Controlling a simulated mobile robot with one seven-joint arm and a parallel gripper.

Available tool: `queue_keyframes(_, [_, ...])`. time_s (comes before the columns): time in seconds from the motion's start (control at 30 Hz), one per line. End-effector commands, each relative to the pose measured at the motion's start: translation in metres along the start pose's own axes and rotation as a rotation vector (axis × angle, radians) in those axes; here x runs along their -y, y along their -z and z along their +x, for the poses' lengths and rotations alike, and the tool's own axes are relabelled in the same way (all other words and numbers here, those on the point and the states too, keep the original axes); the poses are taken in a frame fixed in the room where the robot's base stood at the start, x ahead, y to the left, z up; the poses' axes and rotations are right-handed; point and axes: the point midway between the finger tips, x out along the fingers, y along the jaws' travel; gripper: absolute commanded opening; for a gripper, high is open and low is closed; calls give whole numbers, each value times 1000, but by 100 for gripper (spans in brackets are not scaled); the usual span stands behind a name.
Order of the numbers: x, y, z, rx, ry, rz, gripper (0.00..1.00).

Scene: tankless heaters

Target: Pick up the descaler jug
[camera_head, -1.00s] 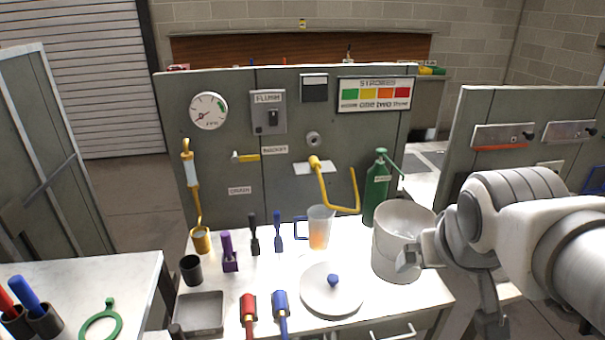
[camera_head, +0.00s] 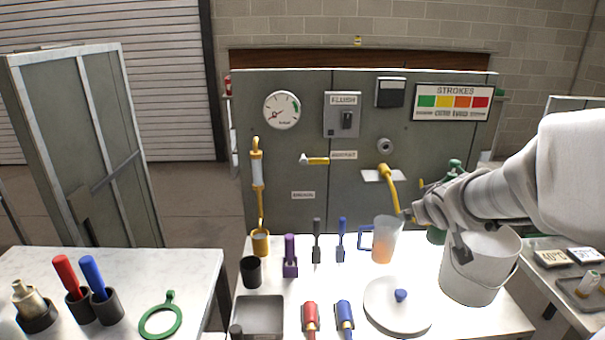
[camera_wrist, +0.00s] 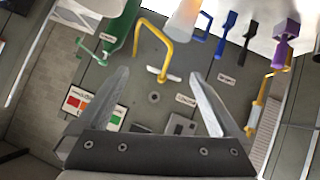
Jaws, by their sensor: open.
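The jug (camera_head: 386,240) is a clear, tapered vessel with orange liquid in its lower part and a blue handle (camera_head: 366,238) on its left. It stands upright on the white bench in the head view, left of the white bucket. In the wrist view the jug (camera_wrist: 183,20) is at the top edge, partly cut off, with its blue handle (camera_wrist: 204,28) beside it. My gripper (camera_wrist: 143,76) is open, with nothing between its fingers. In the head view it is to the right of the jug, above the bucket, apart from the jug; its fingers are partly hidden by the wrist.
A white bucket (camera_head: 478,272) stands right of the jug, and a round white lid (camera_head: 385,312) with a blue knob lies in front. A yellow crank (camera_head: 391,188) sticks out of the panel behind. A green bottle (camera_head: 436,236) is partly hidden by my arm. Several upright tools stand to the left.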

Motion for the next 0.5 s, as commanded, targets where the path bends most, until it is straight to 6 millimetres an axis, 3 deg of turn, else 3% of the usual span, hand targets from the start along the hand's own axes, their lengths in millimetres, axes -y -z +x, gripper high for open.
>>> queue_keyframes(0.03, [-4, -11, 28, -24, 11, -4, 100])
queue_keyframes(0.2, [-12, -31, 95, -132, 97, -12, 100])
queue_keyframes(0.4, [-7, -75, 155, -234, 265, 15, 100])
queue_keyframes(0.5, [-2, -95, 171, -269, 346, 38, 100])
